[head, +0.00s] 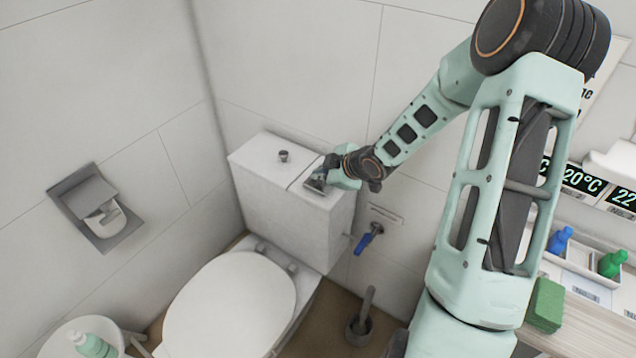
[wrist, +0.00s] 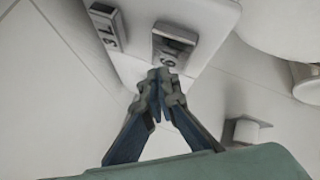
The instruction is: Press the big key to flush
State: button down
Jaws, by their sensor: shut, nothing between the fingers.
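The white toilet tank (head: 262,165) stands against the wall, with the toilet below it. In the wrist view, the big key (wrist: 175,43), marked with a 6, rises from the tank lid. The small key (wrist: 104,27), marked 3 L, is to its left; a small grey knob-like key (head: 283,155) shows on the lid in the head view. My gripper (head: 320,180) is over the lid's right end. In the wrist view, my gripper (wrist: 162,80) is shut and empty, its fingertips at the big key's near edge. I cannot tell whether they touch it. The gripper partly hides the key.
A blue-handled valve (head: 368,238) is on the wall right of the tank. A toilet brush (head: 360,325) stands on the floor below. A paper holder (head: 97,207) is on the left wall. A shelf with bottles (head: 580,260) is at right. Space above the lid's left is clear.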

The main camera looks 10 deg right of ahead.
aim_at(319, 184)
dwell(0.3)
jog(key=shift+f+b, duration=0.35)
jog(key=shift+f, duration=0.1)
jog(key=shift+f+b, duration=0.85)
jog(key=shift+f, duration=0.1)
dwell(0.8)
jog(key=shift+r, duration=0.15)
jog(key=shift+r+p, duration=1.25)
jog(key=shift+p, duration=0.05)
jog(key=shift+r, duration=0.1)
notch_tip(319, 184, up, 5)
jog(key=p, duration=0.5)
